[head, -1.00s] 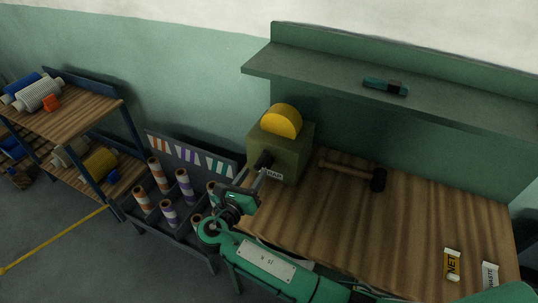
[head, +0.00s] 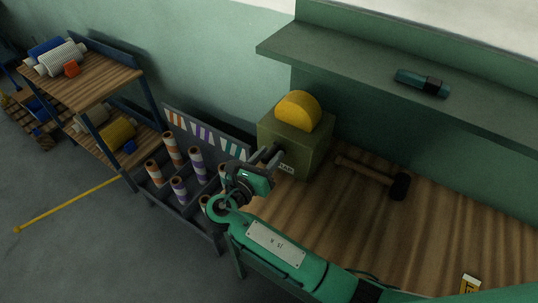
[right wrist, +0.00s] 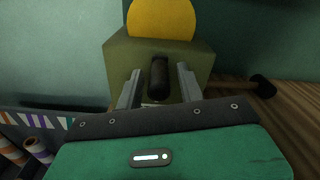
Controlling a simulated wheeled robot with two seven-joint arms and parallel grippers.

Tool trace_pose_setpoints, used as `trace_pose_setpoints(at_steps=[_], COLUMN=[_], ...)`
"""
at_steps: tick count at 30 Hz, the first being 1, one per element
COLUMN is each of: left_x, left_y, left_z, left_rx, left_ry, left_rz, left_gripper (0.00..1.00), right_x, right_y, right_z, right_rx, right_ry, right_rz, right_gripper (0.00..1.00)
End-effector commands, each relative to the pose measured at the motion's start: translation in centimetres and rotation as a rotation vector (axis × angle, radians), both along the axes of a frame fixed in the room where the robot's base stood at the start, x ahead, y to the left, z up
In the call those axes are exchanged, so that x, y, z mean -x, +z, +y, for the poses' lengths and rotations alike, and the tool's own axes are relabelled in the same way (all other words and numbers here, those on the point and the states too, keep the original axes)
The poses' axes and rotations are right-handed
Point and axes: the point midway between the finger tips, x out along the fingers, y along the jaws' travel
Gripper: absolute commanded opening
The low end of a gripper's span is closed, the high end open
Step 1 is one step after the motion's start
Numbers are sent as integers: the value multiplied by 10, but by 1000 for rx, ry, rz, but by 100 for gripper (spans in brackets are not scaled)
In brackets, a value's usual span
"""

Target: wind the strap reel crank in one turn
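The strap reel is an olive box (head: 294,140) with a yellow drum (head: 298,110) on top, standing at the left end of the wooden bench. It fills the upper middle of the right wrist view (right wrist: 185,55). Its black crank handle (right wrist: 158,78) points toward me in that view. My right gripper (head: 271,156) is at the box's front. Its fingers (right wrist: 159,84) are open, one on each side of the handle, with gaps showing. In the head view the gripper mostly hides the handle. A label on the box front is partly covered. My left gripper is not in view.
A mallet (head: 372,177) lies on the bench (head: 400,235) right of the reel. A shelf (head: 360,66) above holds a teal and black tool (head: 422,83). A rack of striped rolls (head: 186,205) stands left of the bench, with a shelf of rolls (head: 90,88) beyond.

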Motion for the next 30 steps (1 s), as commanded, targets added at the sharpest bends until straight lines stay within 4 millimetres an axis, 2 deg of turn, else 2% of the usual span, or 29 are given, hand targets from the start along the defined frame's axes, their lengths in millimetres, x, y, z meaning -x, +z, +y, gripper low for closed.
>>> trace_pose_setpoints(at_steps=[1,5,6,17,30], left_x=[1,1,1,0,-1], left_y=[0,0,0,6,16], left_z=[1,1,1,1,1], left_rx=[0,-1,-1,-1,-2], left_ry=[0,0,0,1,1], left_rz=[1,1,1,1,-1], left_gripper=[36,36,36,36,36], right_x=[0,0,0,2,10], right_y=[0,0,0,0,-4], right_z=[0,0,0,-3,-15], right_rx=[0,0,0,-52,-302], right_ry=[0,0,0,-2,-1], right_rz=[0,0,0,-34,-217], right_gripper=[27,2,0,0,0])
